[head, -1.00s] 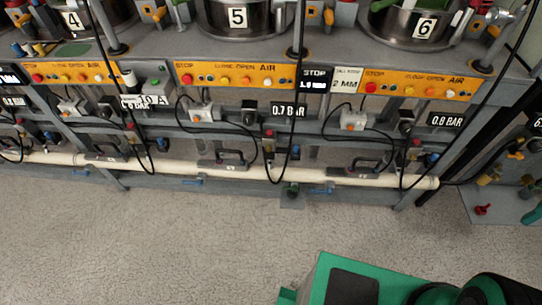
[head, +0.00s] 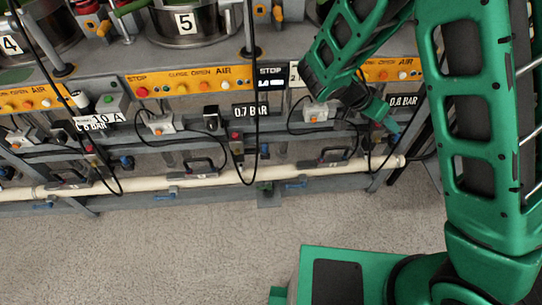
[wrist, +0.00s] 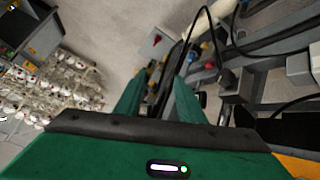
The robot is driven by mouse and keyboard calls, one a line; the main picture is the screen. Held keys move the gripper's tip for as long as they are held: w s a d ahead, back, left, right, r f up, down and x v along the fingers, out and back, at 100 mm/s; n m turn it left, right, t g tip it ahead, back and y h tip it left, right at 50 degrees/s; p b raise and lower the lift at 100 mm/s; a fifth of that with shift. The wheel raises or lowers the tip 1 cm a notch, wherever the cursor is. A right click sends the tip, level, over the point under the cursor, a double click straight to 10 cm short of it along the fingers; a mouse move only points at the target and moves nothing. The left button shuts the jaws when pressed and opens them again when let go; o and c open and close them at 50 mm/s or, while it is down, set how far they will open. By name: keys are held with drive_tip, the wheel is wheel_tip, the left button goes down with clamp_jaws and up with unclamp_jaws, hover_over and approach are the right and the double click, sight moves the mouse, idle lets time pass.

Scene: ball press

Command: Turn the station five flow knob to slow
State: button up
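Station five is marked by a label 5 on a metal pot (head: 185,22), with an orange panel (head: 190,80) of STOP, CLOSE, OPEN and AIR buttons below it. Under that panel are a 0.7 BAR label (head: 252,111), a small red-topped fitting (head: 236,137) and a blue fitting (head: 265,151). I cannot tell which part is the flow knob or how it is set. My gripper (head: 378,108) hangs to the right, by the lower part of station six. In the wrist view its two green fingers (wrist: 158,76) are apart with nothing seen held between them.
A cream pipe (head: 225,174) runs along the low frame. Black cables hang in front of the stations. A grey control box (head: 112,102) stands left of the station five panel. The floor (head: 190,245) in front is clear. The wrist view shows a rack of white items (wrist: 60,85) at left.

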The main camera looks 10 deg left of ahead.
drive_tip(key=w+a+f+n+t, duration=0.1)
drive_tip(key=w+a+f+t, duration=0.15)
drive_tip(key=a, duration=0.45)
drive_tip(key=w+a+f+t, duration=0.1)
drive_tip(key=a+f+t, duration=0.25)
drive_tip(key=a, duration=0.35)
drive_tip(key=n+t+y, duration=0.8)
drive_tip(key=y, duration=0.5)
approach(237, 154)
drive_tip(key=x, duration=0.8)
drive_tip(key=shift+w+f, duration=0.1)
drive_tip(key=shift+t, duration=0.3)
